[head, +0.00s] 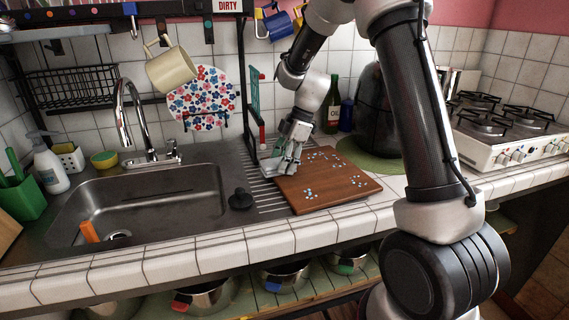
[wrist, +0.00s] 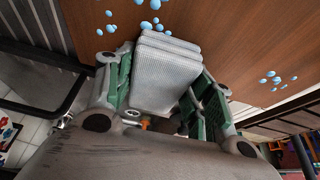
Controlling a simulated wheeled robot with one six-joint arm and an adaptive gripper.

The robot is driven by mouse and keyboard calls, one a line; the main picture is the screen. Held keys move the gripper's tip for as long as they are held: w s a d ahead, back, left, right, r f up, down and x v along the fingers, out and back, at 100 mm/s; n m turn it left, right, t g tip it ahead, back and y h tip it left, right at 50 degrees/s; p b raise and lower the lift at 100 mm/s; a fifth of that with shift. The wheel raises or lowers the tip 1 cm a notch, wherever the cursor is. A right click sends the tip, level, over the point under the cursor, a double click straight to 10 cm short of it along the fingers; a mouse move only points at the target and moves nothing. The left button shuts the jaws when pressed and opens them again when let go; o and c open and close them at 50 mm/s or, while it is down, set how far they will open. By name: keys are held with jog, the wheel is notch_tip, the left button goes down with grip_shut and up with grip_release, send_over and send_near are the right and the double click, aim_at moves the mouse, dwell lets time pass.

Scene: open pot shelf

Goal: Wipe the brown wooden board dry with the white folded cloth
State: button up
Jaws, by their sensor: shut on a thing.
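The brown wooden board (head: 325,191) lies flat at the right of the sink, partly over the ribbed drainboard. Several small blue-white drops are scattered over it in patches, and some show on the board (wrist: 225,35) in the wrist view. My gripper (head: 287,165) is at the board's far left corner. It is shut on the white folded cloth (wrist: 165,70), which sits between the green-padded fingers with its folded end toward the board. In the head view the cloth (head: 270,171) is partly hidden by the fingers. I cannot tell whether it touches the board.
A sink (head: 150,205) with a faucet (head: 135,120) is to the left, and a black stopper (head: 240,199) sits between sink and board. A dark rack post (head: 252,115) stands close to my gripper. A green bottle (head: 331,105) and a stove (head: 505,125) are behind and right.

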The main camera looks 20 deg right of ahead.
aim_at(335, 159)
jog(key=shift+w+d+f, duration=0.1)
jog(key=shift+w+d, duration=0.1)
jog(key=shift+d, duration=2.15)
jog(key=shift+w+d+r, duration=0.1)
jog(key=shift+w+d, duration=0.05)
jog(key=shift+d, duration=2.2)
jog(key=shift+w+d+f, duration=0.1)
jog(key=shift+w+d, duration=0.1)
jog(key=shift+d, duration=2.15)
jog(key=shift+w+d+r, duration=0.1)
jog(key=shift+w+d, duration=0.05)
jog(key=shift+d, duration=1.3)
jog(key=shift+w+d+r, duration=0.1)
jog(key=shift+d, duration=1.3)
jog(key=shift+w+r, duration=0.15)
jog(key=shift+w, duration=1.3)
jog(key=shift+a, duration=1.5)
jog(key=shift+s+a+f, duration=0.1)
jog(key=shift+s+a, duration=0.1)
jog(key=shift+a, duration=1.6)
jog(key=shift+s+a+f, duration=0.15)
jog(key=shift+s+a, duration=0.1)
jog(key=shift+a, duration=1.5)
jog(key=shift+s+a+f, duration=0.1)
jog(key=shift+s+a, duration=0.1)
jog(key=shift+a, duration=1.6)
